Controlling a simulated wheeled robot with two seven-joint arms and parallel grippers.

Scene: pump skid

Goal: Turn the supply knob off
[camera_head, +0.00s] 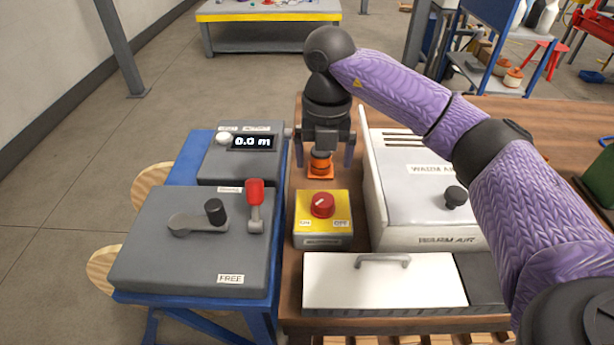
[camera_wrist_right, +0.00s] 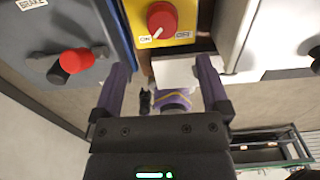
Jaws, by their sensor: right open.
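The supply knob (camera_head: 322,205) is a red round knob on top of a yellow box (camera_head: 310,237) with ON at its left and OFF at its right. It also shows in the right wrist view (camera_wrist_right: 162,18), where its white mark points toward the ON label (camera_wrist_right: 145,39). My right gripper (camera_head: 324,163) is open, pointing down behind the yellow box, apart from the knob. Its two fingers stand either side of an orange object (camera_head: 320,171), which the gripper partly hides; I see no contact. In the right wrist view the gripper (camera_wrist_right: 163,66) holds nothing. My left gripper is out of view.
A grey panel (camera_head: 150,262) with a black crank and red lever stands left, before a box with a 0.0 m display (camera_head: 252,142). A warm air unit (camera_head: 425,225) stands close right of the yellow box. A white handled lid (camera_head: 340,285) lies in front.

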